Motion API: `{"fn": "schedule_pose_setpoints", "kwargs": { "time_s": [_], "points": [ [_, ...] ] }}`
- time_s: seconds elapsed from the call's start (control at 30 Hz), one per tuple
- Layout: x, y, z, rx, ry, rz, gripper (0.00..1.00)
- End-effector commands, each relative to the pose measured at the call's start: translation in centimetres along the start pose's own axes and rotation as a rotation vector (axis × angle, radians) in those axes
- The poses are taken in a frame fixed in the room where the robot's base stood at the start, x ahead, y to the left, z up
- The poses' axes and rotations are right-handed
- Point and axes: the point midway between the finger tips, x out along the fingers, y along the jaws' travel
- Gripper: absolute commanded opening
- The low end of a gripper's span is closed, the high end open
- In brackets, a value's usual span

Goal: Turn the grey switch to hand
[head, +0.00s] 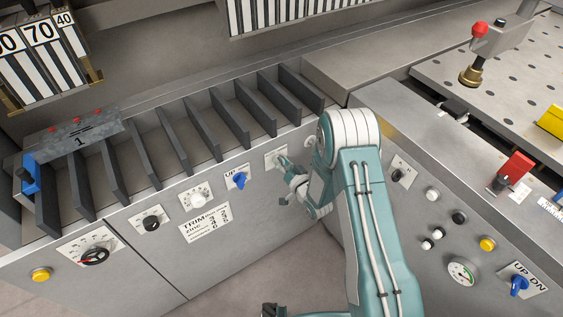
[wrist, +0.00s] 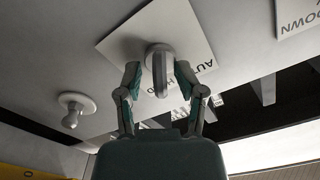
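The grey switch (wrist: 160,68) has a rounded, narrow handle on a white plate (wrist: 120,42) with partly hidden, upside-down lettering in the wrist view. My gripper (wrist: 158,76) has its two fingers on either side of the handle. Small gaps show between the fingers and the handle, so it looks open around it, not clamped. In the head view, my gripper (head: 284,178) is at the front panel, just below the plate (head: 274,157); the switch itself is mostly hidden there by the fingers.
A blue UP switch (head: 239,181) is left of my gripper. A pale round knob (wrist: 75,106) is close by on the panel. Other dials and a TRIM label (head: 205,222) lie farther left. The right-hand panel (head: 400,215) with several buttons stands beside my arm.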

Motion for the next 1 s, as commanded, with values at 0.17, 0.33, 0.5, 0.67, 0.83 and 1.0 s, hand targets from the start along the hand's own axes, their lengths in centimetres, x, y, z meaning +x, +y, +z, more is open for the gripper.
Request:
{"fn": "schedule_pose_setpoints", "kwargs": {
  "time_s": [0.17, 0.33, 0.5, 0.67, 0.83, 1.0],
  "points": [
    [-1.5, 0.1, 0.1, 0.002, -0.003, 0.003, 0.49],
    [-5.0, 0.2, 0.1, 0.003, -0.003, 0.005, 0.49],
    [-8.5, 0.2, 0.1, 0.002, -0.001, 0.005, 0.49],
    [-10.8, 0.2, 0.1, 0.000, -0.001, 0.003, 0.49],
    [-11.7, 0.1, 0.1, 0.000, 0.000, 0.001, 0.49],
    [-11.8, 0.1, 0.1, 0.000, 0.000, 0.000, 0.49]
  ]
}}
